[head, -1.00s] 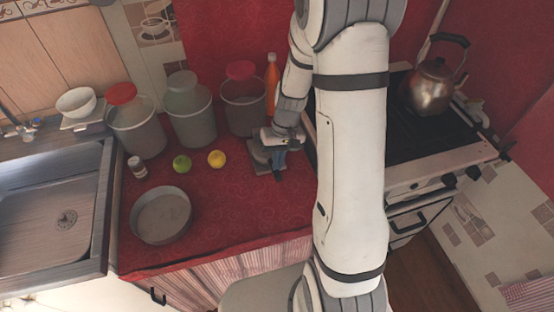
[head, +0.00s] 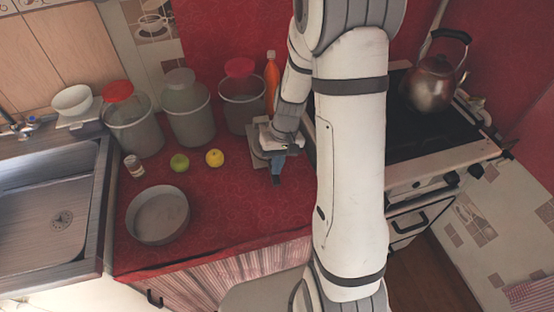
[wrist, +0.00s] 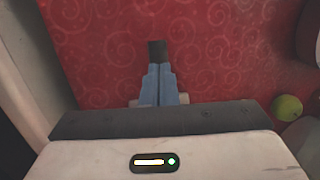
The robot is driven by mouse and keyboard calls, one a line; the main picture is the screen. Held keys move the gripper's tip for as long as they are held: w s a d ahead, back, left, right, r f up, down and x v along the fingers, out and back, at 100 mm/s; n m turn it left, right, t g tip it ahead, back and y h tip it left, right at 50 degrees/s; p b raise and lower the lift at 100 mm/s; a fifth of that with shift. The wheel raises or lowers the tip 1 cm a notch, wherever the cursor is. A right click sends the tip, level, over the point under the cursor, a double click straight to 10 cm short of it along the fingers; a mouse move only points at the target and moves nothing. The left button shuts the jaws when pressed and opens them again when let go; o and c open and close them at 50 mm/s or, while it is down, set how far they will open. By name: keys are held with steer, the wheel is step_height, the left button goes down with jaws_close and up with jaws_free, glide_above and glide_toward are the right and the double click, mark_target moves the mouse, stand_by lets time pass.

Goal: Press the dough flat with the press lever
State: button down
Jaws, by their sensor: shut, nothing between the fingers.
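The grey press (head: 257,160) stands on the red counter near the stove, mostly hidden by my gripper and wrist in the head view. My gripper (head: 276,179) is over its front side, pointing down. In the wrist view, its blue fingers (wrist: 158,72) are shut together with nothing between them. A dark block shows at their tips; I cannot tell whether it is the lever's end or part of the fingers. Small pale patches show on both sides of the fingers, too hidden to name. I cannot make out the dough or how far the lever is down.
A metal pan (head: 158,214), a green fruit (head: 179,163), a yellow fruit (head: 215,158) and a small jar (head: 134,166) are left of the press. Large jars (head: 188,113) and an orange bottle (head: 271,77) stand behind. The stove holds a kettle (head: 435,82). The front counter is clear.

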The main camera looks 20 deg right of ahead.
steer(key=p+v, duration=0.2)
steer(key=v, duration=1.2)
steer(key=s+a+r+t+h, duration=0.15)
steer(key=s+r, duration=0.25)
steer(key=s, duration=0.4)
steer(key=s+a+r+t+h, duration=0.1)
steer(key=s+a+r+t, duration=0.2)
steer(key=s, duration=0.5)
steer(key=w+d+f+m+g+y, duration=0.1)
steer(key=w+d+f+m+g, duration=0.15)
steer(key=w+m, duration=0.65)
steer(key=w+d+f+m+g+y, duration=0.2)
steer(key=w+f+m, duration=0.1)
steer(key=w+m, duration=0.55)
steer(key=shift+m, duration=0.25)
steer(key=x, duration=1.3)
steer(key=shift+s+d+f, duration=0.15)
steer(key=shift+s+d, duration=0.15)
